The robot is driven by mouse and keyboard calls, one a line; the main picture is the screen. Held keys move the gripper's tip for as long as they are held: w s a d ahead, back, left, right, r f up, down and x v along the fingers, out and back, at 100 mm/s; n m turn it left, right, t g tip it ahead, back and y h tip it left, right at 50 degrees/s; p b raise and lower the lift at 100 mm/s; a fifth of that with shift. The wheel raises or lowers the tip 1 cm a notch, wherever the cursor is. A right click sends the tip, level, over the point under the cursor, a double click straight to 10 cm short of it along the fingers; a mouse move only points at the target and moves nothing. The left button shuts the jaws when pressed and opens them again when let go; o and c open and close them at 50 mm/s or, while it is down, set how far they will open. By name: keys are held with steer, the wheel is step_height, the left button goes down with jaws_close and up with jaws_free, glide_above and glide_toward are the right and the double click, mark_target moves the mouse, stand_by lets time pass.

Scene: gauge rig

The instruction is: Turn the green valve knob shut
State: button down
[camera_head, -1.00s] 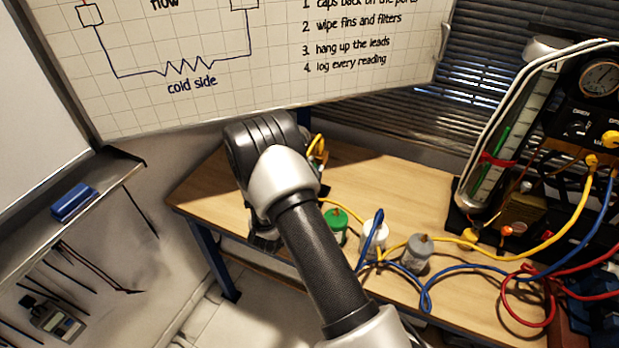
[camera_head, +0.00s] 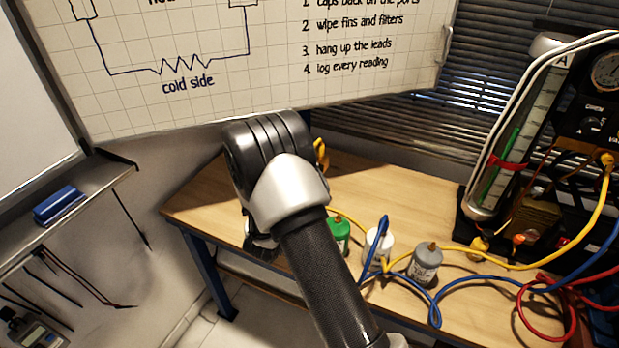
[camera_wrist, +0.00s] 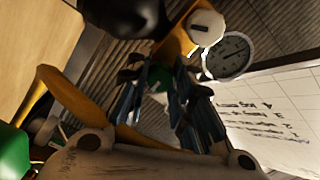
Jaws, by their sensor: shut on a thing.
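The green valve knob (camera_wrist: 160,76) shows in the wrist view, dark and partly hidden between the fingers of my gripper (camera_wrist: 164,88). The fingers are shut on it, one on each side. A yellow body (camera_wrist: 176,42) with a white knob (camera_wrist: 206,28) and a round dial gauge (camera_wrist: 228,55) is right by it. In the head view my wrist and forearm hide the gripper and the green knob. Only a bit of yellow shows beside my wrist there.
On the wooden bench (camera_head: 205,205) a green jar (camera_head: 338,235), a white jar (camera_head: 377,250) and a grey jar (camera_head: 425,264) stand near my forearm. Yellow, blue and red hoses (camera_head: 545,325) run across the right side. A whiteboard (camera_head: 330,70) hangs behind.

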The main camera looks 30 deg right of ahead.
steer(key=c, duration=1.4)
jaws_free()
steer(key=shift+o, duration=0.2)
steer(key=v, duration=1.2)
